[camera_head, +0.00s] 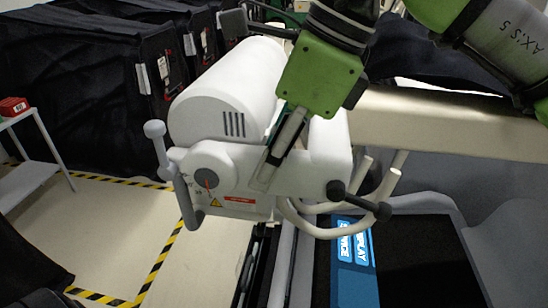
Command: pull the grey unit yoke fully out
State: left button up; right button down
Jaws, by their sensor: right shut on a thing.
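The pale grey unit (225,95) has a rounded cylindrical housing and a flat front section with a round dial and a red label. The part I take for its yoke (318,170) is the pale front piece at the unit's right end. My right gripper (264,178) comes down from above, its fingers slanting to the lower left against this front section. It is shut on the yoke; the exact contact is partly hidden by the fingers and the green gripper body. My left gripper is not in view.
A grey lever (172,170) stands on the unit's left side. A black-ended bar (360,200) and curved pale tubes (315,232) stick out at the right. A dark panel with a blue display strip (354,262) lies below. Black covered carts (85,75) stand behind left; floor is clear there.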

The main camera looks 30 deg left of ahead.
jog(key=shift+w+d+r, duration=0.3)
jog(key=shift+w+r, duration=0.05)
jog(key=shift+r, duration=0.05)
jog(key=c, duration=1.8)
grip_release()
jog(key=shift+d, duration=0.1)
jog(key=shift+d+f, duration=0.15)
jog(key=shift+d, duration=0.1)
jog(key=shift+a+r, duration=0.1)
jog(key=shift+r, duration=0.15)
jog(key=v, duration=1.1)
jog(key=shift+w+d+r, duration=0.1)
jog(key=shift+d+r, duration=0.15)
jog(key=shift+d, duration=0.1)
